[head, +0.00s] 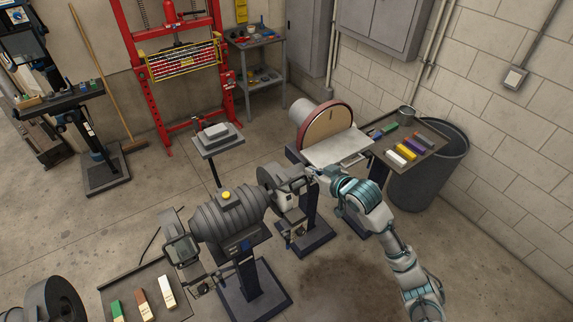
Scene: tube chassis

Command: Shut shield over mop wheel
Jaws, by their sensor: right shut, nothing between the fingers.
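A grey bench grinder (230,212) with a yellow button (226,195) stands on a pedestal in the middle. A dark round wheel housing (268,177) is at its right end, with light-coloured shield parts (285,201) beside and below it. A framed, see-through shield (180,249) is at its left end. I cannot tell which end holds the mop wheel, nor how far either shield is closed. My right gripper (311,174) is shut and empty, close beside the right-end housing; I cannot tell if it touches. My left gripper is not in view.
A disc sander (325,124) with a metal table (337,148) stands just behind my right gripper. A tray of coloured bars (433,148) and a grey bin (428,181) are to the right. Another bar tray (181,312) is at the lower left. Floor at lower centre is clear.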

